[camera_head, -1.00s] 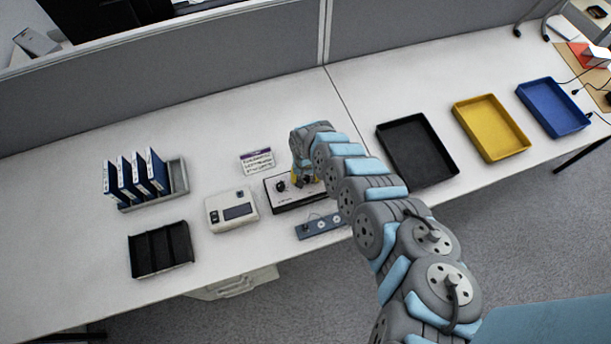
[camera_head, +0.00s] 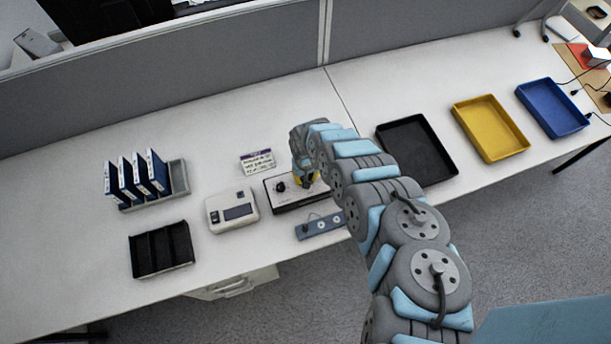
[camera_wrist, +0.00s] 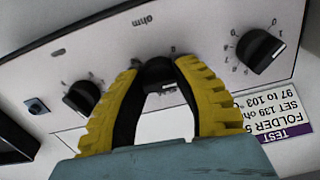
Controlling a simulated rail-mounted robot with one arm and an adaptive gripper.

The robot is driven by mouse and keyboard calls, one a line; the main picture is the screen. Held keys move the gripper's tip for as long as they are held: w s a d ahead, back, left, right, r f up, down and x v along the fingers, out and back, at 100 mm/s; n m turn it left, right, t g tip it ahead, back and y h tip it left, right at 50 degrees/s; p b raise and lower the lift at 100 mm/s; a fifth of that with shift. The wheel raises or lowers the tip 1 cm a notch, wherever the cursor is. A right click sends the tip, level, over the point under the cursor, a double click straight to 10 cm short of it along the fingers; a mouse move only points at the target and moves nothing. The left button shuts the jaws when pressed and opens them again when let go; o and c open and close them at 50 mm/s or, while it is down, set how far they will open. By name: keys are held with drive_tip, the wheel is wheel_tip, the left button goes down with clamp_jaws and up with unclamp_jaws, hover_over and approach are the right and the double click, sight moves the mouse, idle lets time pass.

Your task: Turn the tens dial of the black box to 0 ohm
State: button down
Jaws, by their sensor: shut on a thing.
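The black box (camera_head: 285,208) sits on the table below my gripper (camera_head: 306,180). In the wrist view its pale panel (camera_wrist: 120,48) carries the upside-down word "ohm" and three black knobs. My yellow-padded gripper (camera_wrist: 160,68) is shut on the middle knob, the tens dial (camera_wrist: 158,72). The left knob (camera_wrist: 82,97) and right knob (camera_wrist: 260,50) stand free on either side. In the head view my wrist hides much of the panel.
A white printed card (camera_head: 257,162) lies behind the box. A white meter (camera_head: 231,211) stands to its left and a blue-grey plate (camera_head: 320,226) lies in front. A black tray (camera_head: 455,165) is to the right, beyond my arm.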

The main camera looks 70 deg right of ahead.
drive_tip(key=n, duration=0.4)
drive_tip(key=shift+b, duration=0.4)
drive_tip(key=shift+f+n, duration=0.1)
drive_tip(key=shift+n, duration=2.6)
drive_tip(key=c, duration=0.7)
unclamp_jaws()
